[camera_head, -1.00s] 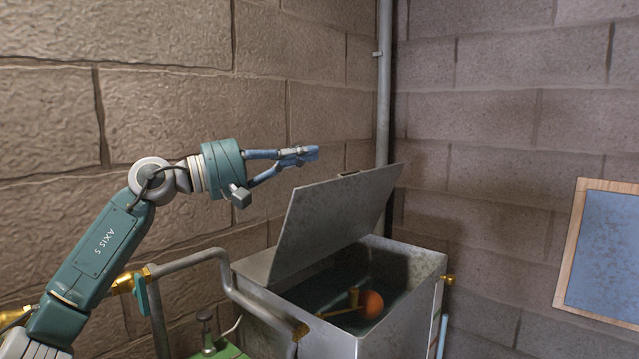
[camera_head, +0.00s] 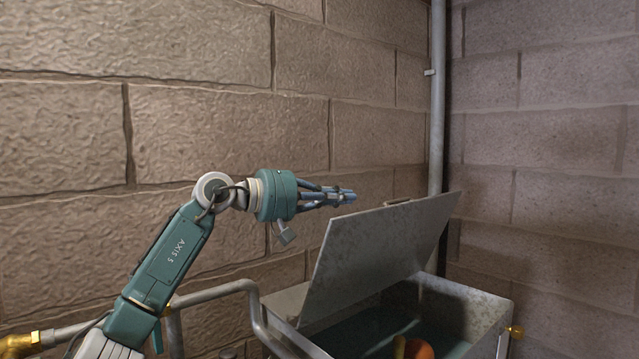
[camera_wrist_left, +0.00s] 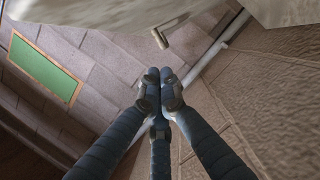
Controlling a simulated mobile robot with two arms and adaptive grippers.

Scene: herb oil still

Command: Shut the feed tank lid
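The feed tank (camera_head: 475,305) is a grey metal box at the lower right of the head view, cut off by the bottom edge. Its grey lid (camera_head: 375,255) stands partly open, tilted up, with a small handle (camera_head: 398,202) at its raised edge. The lid (camera_wrist_left: 100,14) and its handle (camera_wrist_left: 166,34) also show at the top of the left wrist view. My left gripper (camera_head: 350,196) is left of the handle, near the lid's raised edge, apparently not touching it. Its fingertips (camera_wrist_left: 161,76) are together with nothing between them. My right gripper is out of view.
An orange float (camera_head: 418,349) lies inside the tank. A bent grey pipe (camera_head: 255,310) runs in front of the tank's left side. A vertical pipe (camera_head: 437,100) stands in the wall corner behind. A brass fitting (camera_head: 515,331) sticks out at the right.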

